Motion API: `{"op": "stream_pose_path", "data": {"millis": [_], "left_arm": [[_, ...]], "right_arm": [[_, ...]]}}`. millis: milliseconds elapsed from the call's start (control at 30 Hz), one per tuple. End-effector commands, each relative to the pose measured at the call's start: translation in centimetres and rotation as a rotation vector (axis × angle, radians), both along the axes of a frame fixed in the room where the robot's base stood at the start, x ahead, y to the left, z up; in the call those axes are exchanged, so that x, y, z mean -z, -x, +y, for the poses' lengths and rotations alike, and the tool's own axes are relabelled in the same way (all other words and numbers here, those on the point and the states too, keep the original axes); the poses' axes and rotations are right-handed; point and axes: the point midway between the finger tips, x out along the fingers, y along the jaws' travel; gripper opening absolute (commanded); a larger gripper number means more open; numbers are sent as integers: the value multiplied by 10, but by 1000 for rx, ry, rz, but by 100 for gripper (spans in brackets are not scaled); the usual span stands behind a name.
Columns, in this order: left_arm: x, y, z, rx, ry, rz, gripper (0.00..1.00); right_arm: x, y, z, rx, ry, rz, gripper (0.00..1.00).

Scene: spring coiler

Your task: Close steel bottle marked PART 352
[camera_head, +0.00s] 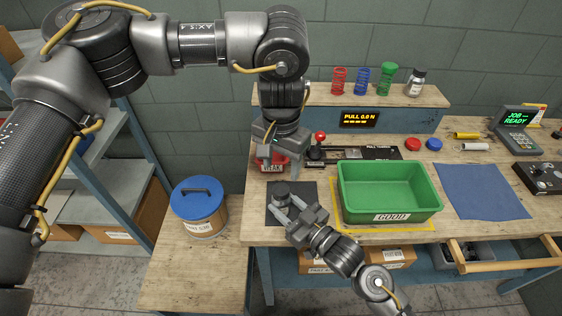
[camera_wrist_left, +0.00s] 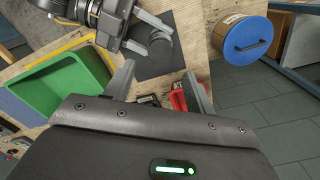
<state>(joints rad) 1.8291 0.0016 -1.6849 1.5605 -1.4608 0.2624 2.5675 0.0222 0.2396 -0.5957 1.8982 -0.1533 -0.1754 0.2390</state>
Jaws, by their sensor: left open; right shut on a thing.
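My right gripper (camera_head: 286,204) is shut on a dark grey round thing (camera_head: 281,189), which is at the dark mat (camera_head: 305,192) on the bench. This thing also shows in the left wrist view (camera_wrist_left: 161,46). It may be the steel bottle, but no PART 352 marking can be read. My left gripper (camera_head: 279,166) is open, pointing down above the red bin marked WEAK (camera_head: 273,168). In the left wrist view, its fingers (camera_wrist_left: 160,90) are apart with the red bin (camera_wrist_left: 180,100) showing beyond them. I cannot pick out a loose lid for the bottle.
A green GOOD bin (camera_head: 390,216) stands right of the mat. A red-knobbed lever (camera_head: 319,146) stands behind it. Red (camera_head: 412,144) and blue discs (camera_head: 434,144) lie behind. A small labelled bottle (camera_head: 415,84) and coils stand on the shelf. A blue cloth (camera_head: 483,191) lies right.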

Motion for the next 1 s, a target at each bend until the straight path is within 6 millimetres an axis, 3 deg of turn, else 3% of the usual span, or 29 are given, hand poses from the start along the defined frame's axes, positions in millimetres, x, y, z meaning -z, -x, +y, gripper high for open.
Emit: {"op": "stream_pose_path", "data": {"millis": [200,633,1000], "left_arm": [[0,-1,0,-156,0,-5,55],[3,-1,0,-170,0,-3,55],[50,0,0,-169,-2,-2,55]], "right_arm": [[0,0,0,1,0,0,0],[0,0,0,1,0,0,0],[0,0,0,1,0,0,0]]}}
